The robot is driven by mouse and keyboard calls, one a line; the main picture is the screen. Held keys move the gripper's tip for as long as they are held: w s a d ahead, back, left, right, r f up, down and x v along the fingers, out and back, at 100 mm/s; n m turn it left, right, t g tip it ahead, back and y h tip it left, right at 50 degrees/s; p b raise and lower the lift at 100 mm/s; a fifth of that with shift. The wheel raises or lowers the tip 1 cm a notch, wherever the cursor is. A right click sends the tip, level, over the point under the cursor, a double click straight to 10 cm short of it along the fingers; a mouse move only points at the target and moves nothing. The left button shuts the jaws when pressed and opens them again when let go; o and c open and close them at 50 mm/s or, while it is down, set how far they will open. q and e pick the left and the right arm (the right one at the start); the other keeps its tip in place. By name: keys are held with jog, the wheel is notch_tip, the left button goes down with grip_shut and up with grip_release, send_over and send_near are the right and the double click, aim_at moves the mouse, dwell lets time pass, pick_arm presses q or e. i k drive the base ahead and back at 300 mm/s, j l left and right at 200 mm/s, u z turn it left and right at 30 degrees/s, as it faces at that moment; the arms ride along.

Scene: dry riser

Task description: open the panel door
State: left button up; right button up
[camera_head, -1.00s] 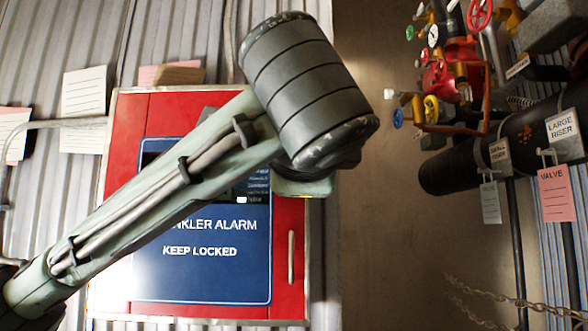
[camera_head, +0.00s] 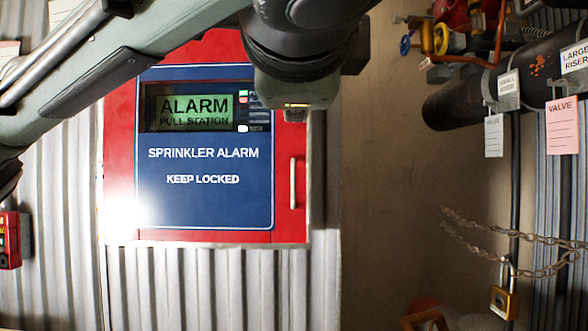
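The red panel door (camera_head: 206,236) is on a corrugated metal wall, left of centre, and looks shut. Its blue face (camera_head: 204,205) reads "SPRINKLER ALARM" and "KEEP LOCKED". A small screen (camera_head: 190,108) on it reads "ALARM PULL STATION". A pale vertical handle (camera_head: 293,183) is at the door's right edge, with nothing touching it. My arm comes in from the left across the top and covers the panel's upper part. No gripper fingers show in this view.
At the right, a large dark riser pipe (camera_head: 470,100) carries tags, including a pink "VALVE" tag (camera_head: 562,127). A chain (camera_head: 487,228) with a brass padlock (camera_head: 505,300) hangs lower right. A red box (camera_head: 10,240) is at the left edge. The space below the panel is clear.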

aim_at(234, 190)
jog(key=k+j, duration=0.3)
jog(key=k, duration=0.15)
jog(key=k+j, duration=0.25)
jog(key=k, duration=0.2)
jog(key=k+j, duration=0.3)
jog(key=k, duration=0.15)
